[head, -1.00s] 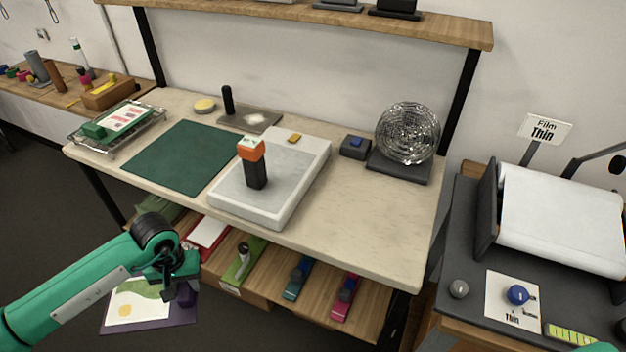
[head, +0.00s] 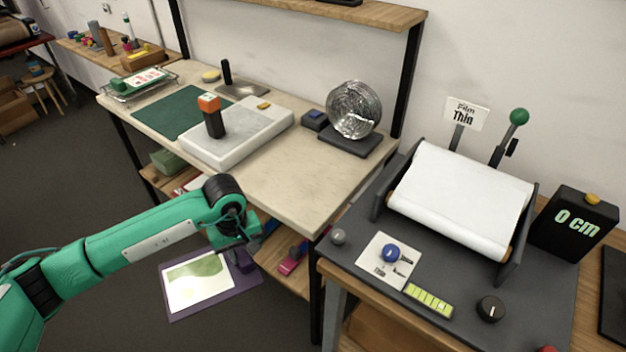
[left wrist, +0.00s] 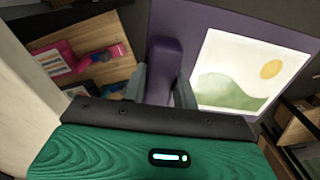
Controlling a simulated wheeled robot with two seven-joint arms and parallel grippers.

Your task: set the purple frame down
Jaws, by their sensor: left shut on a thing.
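The purple frame (head: 247,291) is a flat purple board around a pale print (head: 198,281) with green hills and a yellow sun. In the head view it hangs below my left gripper (head: 240,258), over the dark floor and in front of the pale table. In the left wrist view my left gripper (left wrist: 166,88) is shut on the frame's raised purple handle (left wrist: 164,62), and the frame's purple border (left wrist: 225,20) lies beyond. My right gripper is out of view.
A dark roller machine (head: 365,300) with white film (head: 455,200) stands at right. A shelf lies under the table.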

